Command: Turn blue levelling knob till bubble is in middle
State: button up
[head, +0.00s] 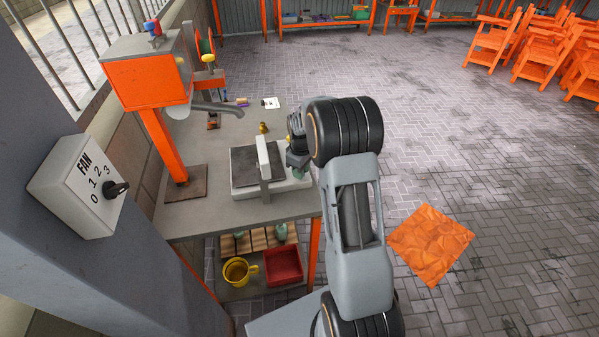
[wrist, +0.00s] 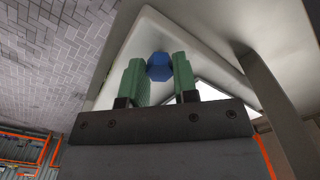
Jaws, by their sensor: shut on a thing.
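The blue levelling knob (wrist: 159,66) is under a corner of the white instrument base in the wrist view. The two green fingers of my gripper (wrist: 158,76) stand on either side of it and are shut on it. In the head view my gripper (head: 298,158) is at the right side of the instrument (head: 292,186), which has a dark flat plate and a white upright and stands on the grey bench. The knob is hidden there by my arm and the base. I cannot make out the bubble in either view.
An orange box on a post (head: 150,82) stands at the bench's left. A small brass weight (head: 263,127) lies behind the instrument. Below are a yellow mug (head: 238,271) and a red tray (head: 284,266). Orange chairs (head: 495,45) stand far right; the paved floor between is mostly clear.

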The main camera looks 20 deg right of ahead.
jog(key=shift+w+r+n, duration=0.15)
jog(key=shift+n, duration=0.75)
jog(key=o, duration=0.7)
jog(key=shift+o, duration=1.1)
notch_tip(320, 180, up, 14)
jog(key=b, duration=0.1)
jog(key=shift+f, duration=0.2)
